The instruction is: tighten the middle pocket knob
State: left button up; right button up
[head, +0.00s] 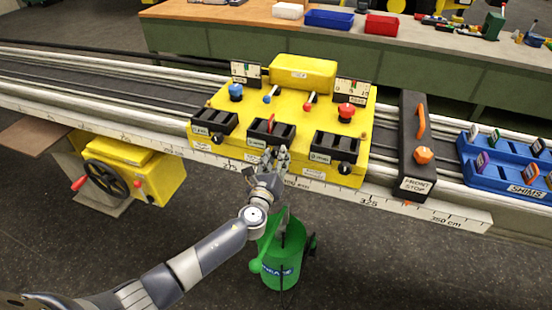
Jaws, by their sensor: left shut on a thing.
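The yellow carriage (301,77) sits on the rails with three black pockets along its front. The middle pocket (285,131) holds a thin red piece (271,122). My left gripper (277,154) reaches up from below to the front of the middle pocket. It is shut on the middle pocket knob, which its fingers largely hide. The left pocket's dark knob (218,138) and the right pocket's dark knob (344,168) show on their pocket fronts. How tight the middle knob is cannot be seen. My right gripper is out of view.
A black front stop (412,160) with orange handles stands right of the carriage, then a blue shims tray (478,170). A green grease can (283,250) stands below my left wrist. A yellow handwheel box (158,180) is at left. A workbench (220,38) runs behind.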

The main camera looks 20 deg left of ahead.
pick_arm(q)
jog(key=o, duration=1.1)
jog(key=shift+c, duration=0.2)
jog(key=s, duration=1.2)
jog(key=shift+d+r, duration=0.15)
jog(key=shift+d, duration=0.15)
